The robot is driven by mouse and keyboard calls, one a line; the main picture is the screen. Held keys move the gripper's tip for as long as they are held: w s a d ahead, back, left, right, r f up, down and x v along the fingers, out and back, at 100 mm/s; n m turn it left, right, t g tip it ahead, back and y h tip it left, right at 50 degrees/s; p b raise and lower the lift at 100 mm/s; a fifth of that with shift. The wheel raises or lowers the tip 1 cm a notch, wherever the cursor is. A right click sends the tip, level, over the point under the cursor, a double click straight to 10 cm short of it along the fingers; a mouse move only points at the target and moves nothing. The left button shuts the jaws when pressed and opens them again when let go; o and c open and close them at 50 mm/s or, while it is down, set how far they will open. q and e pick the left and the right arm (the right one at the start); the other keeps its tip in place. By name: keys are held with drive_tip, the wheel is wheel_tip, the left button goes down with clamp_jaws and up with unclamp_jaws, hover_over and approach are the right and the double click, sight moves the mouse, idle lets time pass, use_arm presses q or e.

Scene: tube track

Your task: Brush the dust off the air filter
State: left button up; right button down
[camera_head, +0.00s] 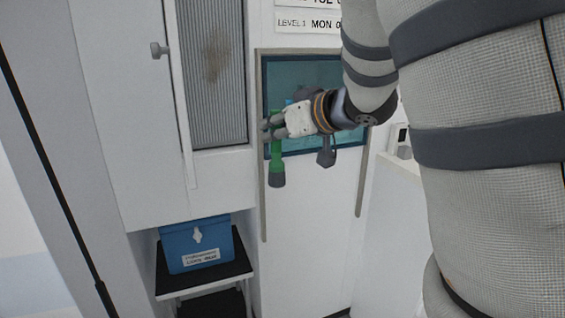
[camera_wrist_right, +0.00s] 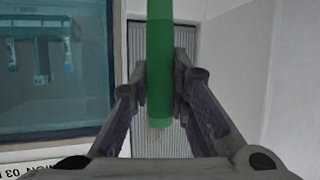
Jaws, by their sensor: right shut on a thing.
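The air filter (camera_head: 212,75) is a tall grey ribbed panel in a white cabinet in the head view, with a brown dust patch on its upper middle. My right gripper (camera_head: 271,128) is shut on a green-handled brush (camera_head: 277,165), which hangs roughly upright with a dark grey lower end. The brush is just right of the filter in the picture and appears apart from it. In the right wrist view the green handle (camera_wrist_right: 160,60) stands between the fingers, with a ribbed panel (camera_wrist_right: 136,60) behind it. My left gripper is not in view.
A white cabinet door with a knob (camera_head: 159,49) stands left of the filter. A teal window (camera_head: 330,70) is behind my right gripper. A blue box (camera_head: 195,240) sits on a small black-topped stand (camera_head: 240,270) below. My right arm fills the right side.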

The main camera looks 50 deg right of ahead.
drive_tip(key=w+a+r+n+t, duration=0.1)
drive_tip(key=w+r+t, duration=0.25)
drive_tip(key=r, duration=0.45)
drive_tip(key=w+a+r+n+t+h, duration=0.15)
drive_tip(key=r+t, duration=0.25)
drive_tip(key=r, duration=0.4)
drive_tip(key=w+a+r+n+t, duration=0.1)
drive_tip(key=w+r+t, duration=0.2)
drive_tip(key=r, duration=0.5)
drive_tip(key=shift+w+d+f+b, duration=0.1)
drive_tip(key=shift+w+d, duration=0.35)
drive_tip(key=shift+w, duration=0.4)
drive_tip(key=shift+w+d+f+b, duration=0.15)
drive_tip(key=shift+w+d, duration=0.35)
drive_tip(key=shift+w, duration=0.35)
drive_tip(key=shift+w+d+b, duration=0.1)
drive_tip(key=shift+w+d, duration=0.35)
drive_tip(key=shift+w, duration=0.4)
drive_tip(key=shift+w+d, duration=0.25)
drive_tip(key=shift+w, duration=0.2)
drive_tip(key=shift+s+d, duration=0.1)
